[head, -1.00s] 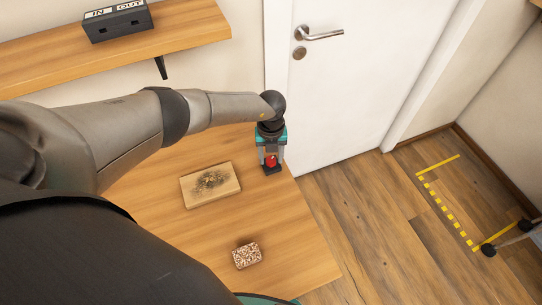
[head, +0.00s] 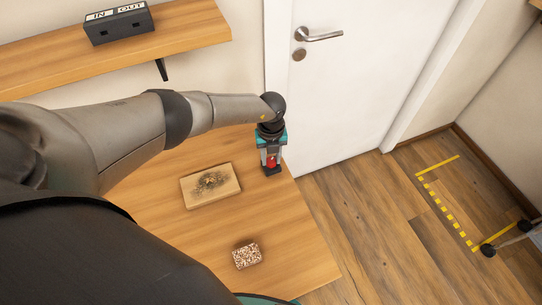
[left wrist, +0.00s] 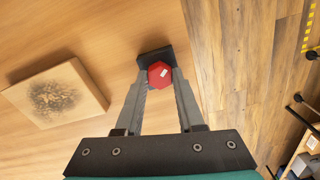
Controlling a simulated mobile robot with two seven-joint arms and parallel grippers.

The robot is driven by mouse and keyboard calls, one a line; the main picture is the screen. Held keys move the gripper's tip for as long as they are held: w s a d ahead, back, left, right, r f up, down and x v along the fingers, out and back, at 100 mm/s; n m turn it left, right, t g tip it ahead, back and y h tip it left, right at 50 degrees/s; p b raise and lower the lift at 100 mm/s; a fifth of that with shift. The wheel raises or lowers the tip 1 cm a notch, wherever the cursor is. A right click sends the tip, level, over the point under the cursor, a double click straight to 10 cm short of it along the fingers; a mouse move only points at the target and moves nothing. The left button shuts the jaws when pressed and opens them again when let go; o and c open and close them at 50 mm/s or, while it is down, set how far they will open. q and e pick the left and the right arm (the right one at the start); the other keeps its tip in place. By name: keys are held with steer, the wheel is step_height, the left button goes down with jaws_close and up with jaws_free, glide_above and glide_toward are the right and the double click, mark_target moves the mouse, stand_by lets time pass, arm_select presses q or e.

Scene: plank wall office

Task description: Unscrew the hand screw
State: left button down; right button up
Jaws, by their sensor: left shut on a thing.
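The hand screw has a red knob (left wrist: 160,75) over a black base (left wrist: 153,57) at the table's right edge. In the head view the red knob (head: 271,161) shows between my left gripper's fingers, with the black base (head: 271,171) below. My left gripper (head: 271,163) points down from above. In the left wrist view its two grey fingers (left wrist: 161,80) close on both sides of the red knob. The threads of the screw are hidden under the knob. My right gripper is in neither view.
A wooden board with a dark burnt patch (head: 210,186) lies on the table (head: 190,250) left of the gripper. A speckled block (head: 247,256) lies nearer the front. A white door (head: 350,80) stands behind, and a shelf (head: 190,25) holds a black IN/OUT box (head: 118,22).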

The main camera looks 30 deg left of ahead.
arm_select(q)
steer(key=n+p, duration=0.1)
steer(key=n, duration=0.1)
steer(key=shift+r+n, duration=0.1)
steer(key=shift+n, duration=1)
steer(key=shift+p, duration=0.3)
steer(key=n+p, duration=0.1)
steer(key=n, duration=0.1)
steer(key=shift+s+n, duration=0.1)
steer(key=shift+n, duration=0.3)
steer(key=shift+n+p, duration=0.3)
steer(key=shift+n, duration=0.8)
steer(key=n+p, duration=0.1)
steer(key=n, duration=0.2)
steer(key=shift+d, duration=0.1)
steer(key=shift+n, duration=1)
